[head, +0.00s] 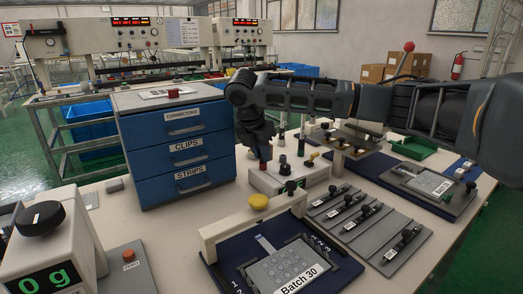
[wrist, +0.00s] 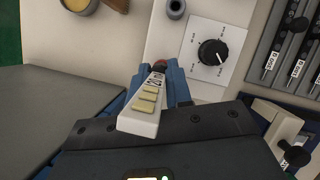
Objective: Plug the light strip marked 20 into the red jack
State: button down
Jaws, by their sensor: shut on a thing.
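In the wrist view my gripper (wrist: 158,80), with blue fingers, is shut on a white light strip (wrist: 140,122) with gold pads and a printed label that seems to read 20. The strip's far end points at a reddish round thing (wrist: 158,66), probably the red jack, partly hidden behind it. I cannot tell whether they touch. In the head view my gripper (head: 262,150) is over the pale box (head: 262,180) with upright jacks and a dial. The strip cannot be made out there.
A dark grey jack (wrist: 175,8) stands near the dial (wrist: 212,52). Grey rails with black knobs (head: 350,215) lie to the right. A blue drawer cabinet (head: 180,150) stands left of my gripper. A blue board (head: 235,275) with a Batch 30 plate lies in front.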

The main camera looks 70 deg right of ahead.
jog(key=shift+f, duration=0.15)
jog(key=c, duration=1)
grip_release()
jog(key=shift+o, duration=0.2)
jog(key=v, duration=0.8)
jog(key=shift+p, duration=0.35)
